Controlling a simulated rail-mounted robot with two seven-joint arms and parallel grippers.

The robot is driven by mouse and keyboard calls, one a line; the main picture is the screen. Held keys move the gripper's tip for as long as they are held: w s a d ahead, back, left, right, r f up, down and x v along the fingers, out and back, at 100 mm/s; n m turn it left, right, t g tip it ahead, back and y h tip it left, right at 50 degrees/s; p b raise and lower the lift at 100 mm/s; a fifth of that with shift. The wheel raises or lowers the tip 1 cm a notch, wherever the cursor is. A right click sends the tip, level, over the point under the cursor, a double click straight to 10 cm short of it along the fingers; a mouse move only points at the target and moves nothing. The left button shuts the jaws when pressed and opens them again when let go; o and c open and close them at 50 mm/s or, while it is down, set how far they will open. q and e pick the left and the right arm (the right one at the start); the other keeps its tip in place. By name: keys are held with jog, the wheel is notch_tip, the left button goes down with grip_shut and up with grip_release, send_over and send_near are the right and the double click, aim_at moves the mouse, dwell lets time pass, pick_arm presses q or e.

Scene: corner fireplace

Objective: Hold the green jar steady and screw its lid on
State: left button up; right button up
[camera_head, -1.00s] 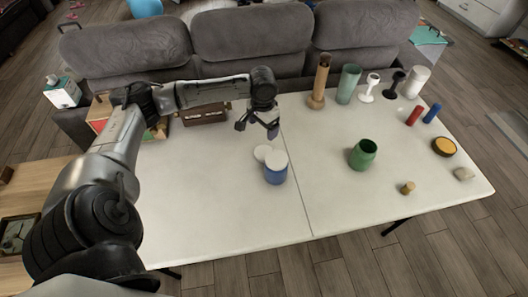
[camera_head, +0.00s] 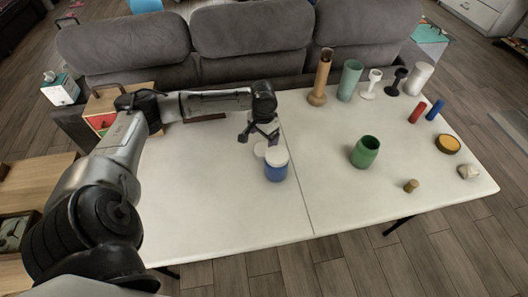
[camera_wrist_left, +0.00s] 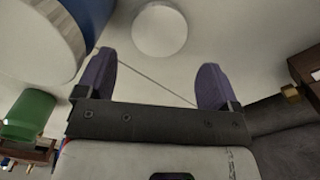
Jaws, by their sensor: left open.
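The green jar (camera_head: 365,153) stands upright and open-topped on the right half of the white table, and it also shows at the left of the left wrist view (camera_wrist_left: 28,112). A loose white round lid (camera_head: 259,148) lies flat on the table, partly hidden behind a blue jar (camera_head: 276,171) with a white top. My left gripper (camera_head: 259,139) is open and empty, above and close to the loose lid. In the left wrist view the lid (camera_wrist_left: 159,30) shows beyond and between the two spread purple fingers (camera_wrist_left: 155,80). My right gripper is not in view.
A brown vase (camera_head: 320,80), a green cylinder (camera_head: 349,81) and several other upright items line the back right. A yellow-topped round item (camera_head: 447,144), a stone (camera_head: 468,172) and a cork-like piece (camera_head: 411,186) lie at right. The front left of the table is clear.

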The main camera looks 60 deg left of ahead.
aim_at(263, 150)
pick_arm(q)
jog(key=shift+f, duration=0.95)
jog(key=shift+f, duration=0.15)
notch_tip(263, 150, down, 5)
jog(key=b, duration=0.3)
jog(key=shift+s+d, duration=0.1)
jog(key=shift+s, duration=0.05)
jog(key=shift+c, duration=0.2)
jog(key=c, duration=0.5)
notch_tip(263, 150, up, 18)
jog(key=p, duration=0.6)
